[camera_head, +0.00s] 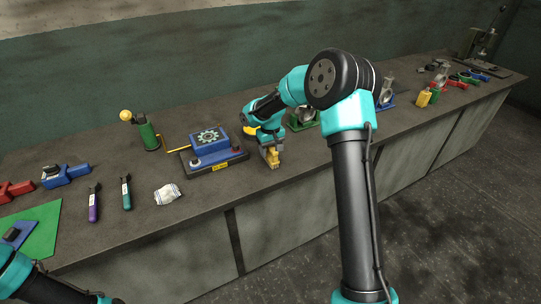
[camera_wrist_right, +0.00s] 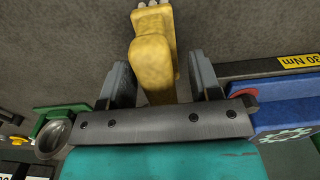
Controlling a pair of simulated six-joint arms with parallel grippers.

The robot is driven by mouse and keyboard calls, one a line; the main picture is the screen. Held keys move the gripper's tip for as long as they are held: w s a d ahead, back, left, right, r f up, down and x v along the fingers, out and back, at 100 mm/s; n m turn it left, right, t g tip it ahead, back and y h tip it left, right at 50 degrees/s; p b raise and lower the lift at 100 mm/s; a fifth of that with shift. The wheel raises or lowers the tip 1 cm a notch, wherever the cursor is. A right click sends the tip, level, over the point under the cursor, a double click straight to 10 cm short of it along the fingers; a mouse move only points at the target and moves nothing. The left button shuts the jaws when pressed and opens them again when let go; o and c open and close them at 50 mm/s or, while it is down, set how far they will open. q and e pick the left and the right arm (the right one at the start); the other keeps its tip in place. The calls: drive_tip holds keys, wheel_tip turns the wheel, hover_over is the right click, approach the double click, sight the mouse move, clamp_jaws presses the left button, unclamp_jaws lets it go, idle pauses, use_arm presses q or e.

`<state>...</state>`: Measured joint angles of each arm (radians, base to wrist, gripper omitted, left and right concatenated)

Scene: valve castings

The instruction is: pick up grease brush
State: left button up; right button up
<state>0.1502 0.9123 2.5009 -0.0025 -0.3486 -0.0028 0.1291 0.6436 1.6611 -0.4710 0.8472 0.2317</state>
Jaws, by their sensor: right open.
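A yellow object, seemingly the grease brush (camera_wrist_right: 152,58), lies on the bench between the two fingers of my right gripper (camera_wrist_right: 162,78) in the right wrist view. Pale rounded tips show at its far end. The gripper is open, with a gap visible between the brush and the fingers. In the head view, my right gripper (camera_head: 269,146) is low over the bench, and a yellow part of the brush (camera_head: 271,158) shows at its tips. The brush's near end is hidden by the gripper. My left arm shows at the lower left, but its gripper is out of view.
A blue box on a dark base (camera_head: 212,142) stands close left of the right gripper; a green cup-like fixture (camera_head: 302,117) is to its right. A crumpled cloth (camera_head: 168,194), a purple tool (camera_head: 94,204) and a green tool (camera_head: 126,193) lie further left. Bench in front is clear.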

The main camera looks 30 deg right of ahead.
clamp_jaws()
idle(0.4)
drive_tip(key=shift+r, duration=0.15)
drive_tip(key=shift+r, duration=1.3)
drive_tip(key=s+a+r, duration=0.2)
drive_tip(key=s+a, duration=0.6)
drive_tip(key=s, duration=0.5)
drive_tip(key=shift+s+a, duration=0.25)
drive_tip(key=shift+s, duration=0.05)
drive_tip(key=shift+r, duration=0.1)
drive_tip(key=c, duration=0.6)
unclamp_jaws()
drive_tip(key=c, duration=0.3)
